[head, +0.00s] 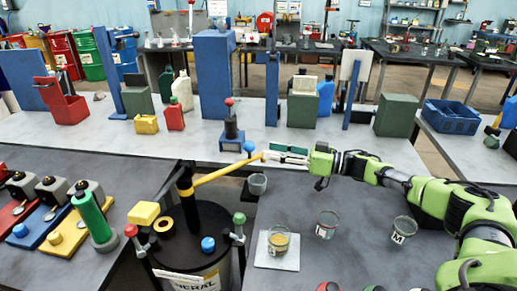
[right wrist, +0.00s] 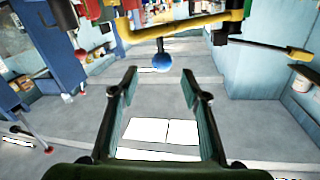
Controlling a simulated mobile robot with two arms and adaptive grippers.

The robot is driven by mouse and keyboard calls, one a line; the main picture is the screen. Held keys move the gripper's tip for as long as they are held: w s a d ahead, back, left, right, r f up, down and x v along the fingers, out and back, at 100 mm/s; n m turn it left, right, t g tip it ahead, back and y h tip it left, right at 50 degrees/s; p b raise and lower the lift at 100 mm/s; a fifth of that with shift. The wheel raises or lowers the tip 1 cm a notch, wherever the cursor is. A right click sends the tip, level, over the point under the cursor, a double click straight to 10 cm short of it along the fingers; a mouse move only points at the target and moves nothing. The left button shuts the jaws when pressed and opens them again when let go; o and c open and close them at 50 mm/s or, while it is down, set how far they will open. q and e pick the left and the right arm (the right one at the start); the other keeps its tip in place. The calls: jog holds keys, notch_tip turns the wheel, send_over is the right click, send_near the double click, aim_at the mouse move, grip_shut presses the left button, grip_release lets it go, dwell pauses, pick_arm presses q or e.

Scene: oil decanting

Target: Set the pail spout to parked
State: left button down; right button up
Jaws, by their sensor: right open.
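The pail (head: 205,262) is a drum with a dark lid, partly cut off at the bottom of the head view. A blue ball knob (head: 249,146) stands by the spout's outer end. My right gripper (head: 269,153) is open and empty beside that end. In the right wrist view, the blue knob (right wrist: 162,62) lies between and just beyond the open fingertips (right wrist: 160,74), with the yellow spout (right wrist: 185,27) above. My left gripper is not in view.
Two levers with red (head: 130,230) and green (head: 239,218) knobs flank the pail. Glass beakers (head: 327,224) stand on the right bench, one with yellow liquid on a white tile (head: 290,263). A green cylinder (head: 91,218) stands left. Blue cabinets (head: 213,75) and cans line the bench behind.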

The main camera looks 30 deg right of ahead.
jog(key=shift+v, duration=1.75)
